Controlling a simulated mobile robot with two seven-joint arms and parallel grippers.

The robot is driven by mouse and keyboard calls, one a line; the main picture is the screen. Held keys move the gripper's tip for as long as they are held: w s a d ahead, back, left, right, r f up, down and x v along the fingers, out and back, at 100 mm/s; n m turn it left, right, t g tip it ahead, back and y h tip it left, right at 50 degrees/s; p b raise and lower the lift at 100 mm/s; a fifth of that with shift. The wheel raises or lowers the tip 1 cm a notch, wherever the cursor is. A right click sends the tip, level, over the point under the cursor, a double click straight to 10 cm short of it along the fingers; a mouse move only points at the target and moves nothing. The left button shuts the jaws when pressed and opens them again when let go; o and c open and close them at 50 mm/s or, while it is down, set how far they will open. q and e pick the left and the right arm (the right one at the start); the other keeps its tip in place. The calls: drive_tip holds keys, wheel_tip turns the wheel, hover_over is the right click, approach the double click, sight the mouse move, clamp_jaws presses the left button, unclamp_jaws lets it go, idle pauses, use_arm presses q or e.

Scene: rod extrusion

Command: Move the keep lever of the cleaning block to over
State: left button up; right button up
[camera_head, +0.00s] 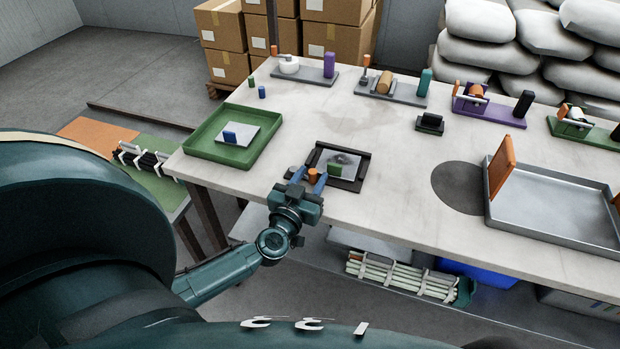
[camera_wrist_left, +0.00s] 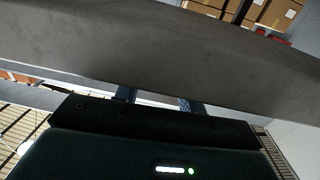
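My left gripper (camera_head: 309,181) is at the table's front edge, its two blue fingers apart. An orange knob (camera_head: 313,174) shows between or just behind the fingertips; I cannot tell whether they touch it. The knob is by the near left corner of a black-framed tray (camera_head: 350,183) with a grey plate and a small green block (camera_head: 334,170). No part is clearly marked as the cleaning block or its keep lever. In the left wrist view, the fingers (camera_wrist_left: 158,101) are spread, and a broad grey surface (camera_wrist_left: 160,55) hides their tips. My right gripper is not in view.
A green tray (camera_head: 190,148) with a blue block is to the left. Several roller units, including a purple-based one (camera_head: 485,112), line the back. A metal tray (camera_head: 560,238) with an orange plate is at the right. The table between is mostly clear.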

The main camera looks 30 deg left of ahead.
use_arm(q)
clamp_jaws()
drive_tip(key=shift+w+r+n+y+p, duration=0.25)
drive_tip(key=shift+n+y+p, duration=0.35)
drive_tip(key=shift+p, duration=0.5)
drive_tip(key=shift+w+d+r+g+y+p, duration=0.1)
drive_tip(key=shift+g+y+p, duration=0.2)
drive_tip(key=shift+y+p, duration=0.3)
drive_tip(key=shift+w+f+n+g+y+p, duration=0.1)
drive_tip(key=shift+w+n+g+y+p, duration=0.15)
drive_tip(key=shift+n+y, duration=0.2)
drive_tip(key=shift+w+f+n+g+y+p, duration=0.15)
drive_tip(key=shift+n+y+p, duration=0.1)
drive_tip(key=shift+n+y, duration=0.15)
drive_tip(key=shift+f+y, duration=0.1)
drive_tip(key=shift+y, duration=0.15)
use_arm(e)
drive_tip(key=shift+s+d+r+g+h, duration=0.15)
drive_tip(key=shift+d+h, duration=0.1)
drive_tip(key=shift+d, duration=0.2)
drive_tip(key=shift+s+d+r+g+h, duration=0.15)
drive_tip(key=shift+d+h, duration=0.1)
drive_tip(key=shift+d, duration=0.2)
use_arm(q)
drive_tip(key=shift+c, duration=0.7)
unclamp_jaws()
drive_tip(key=shift+o, duration=1.1)
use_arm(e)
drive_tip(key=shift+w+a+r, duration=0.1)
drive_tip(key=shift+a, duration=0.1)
